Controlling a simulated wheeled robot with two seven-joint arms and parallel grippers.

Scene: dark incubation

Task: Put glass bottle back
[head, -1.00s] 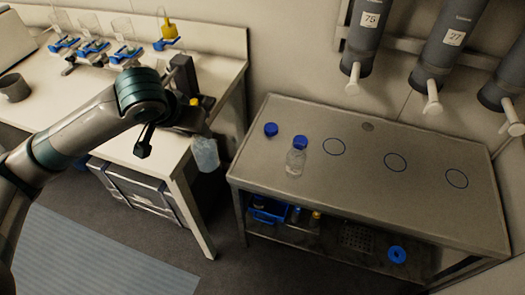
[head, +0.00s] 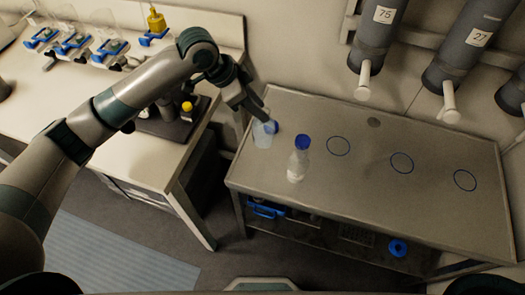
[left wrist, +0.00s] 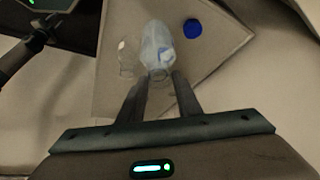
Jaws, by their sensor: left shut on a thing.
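My left gripper (head: 258,112) is shut on a clear, pale glass bottle (head: 263,137) at the left end of the grey metal table (head: 345,185). The held bottle also shows between the fingers in the left wrist view (left wrist: 157,45); its mouth has no cap that I can see. I cannot tell whether its base touches the table. Another glass bottle (head: 298,167) with a blue cap stands upright just to the right. My right gripper is out of view.
Blue circles (head: 338,146) mark the table, which is clear to the right. Grey cylinders (head: 458,45) with pale spouts hang above its back. A white bench (head: 110,130) stands left, with blue-clamped glassware. A lower shelf holds a blue ring (head: 397,247).

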